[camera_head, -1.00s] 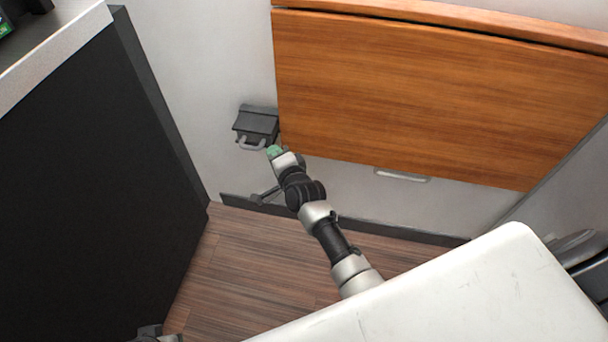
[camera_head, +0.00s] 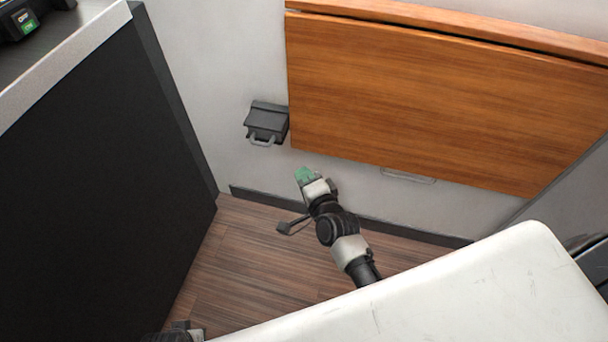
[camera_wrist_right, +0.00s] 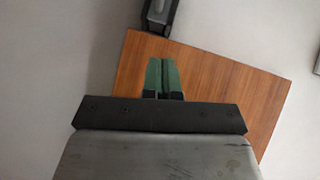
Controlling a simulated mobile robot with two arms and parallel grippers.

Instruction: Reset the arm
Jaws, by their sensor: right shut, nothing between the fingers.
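My right arm (camera_head: 345,245) reaches up from behind the white surface at the lower right of the head view. My right gripper (camera_head: 303,174), with green fingertips, is at its far end, in front of the white wall and below the grey wall box. It looks shut and empty. In the right wrist view its green fingers (camera_wrist_right: 162,76) are together, with the wooden panel behind them. Of my left arm, only a dark and grey piece shows at the bottom edge of the head view; its gripper is not visible.
A grey box with a handle (camera_head: 266,122) is on the wall beside a wooden panel (camera_head: 440,95). A dark counter (camera_head: 90,190) stands at the left, with a device (camera_head: 20,22) on top. Brown floor (camera_head: 240,265) lies open between counter and arm.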

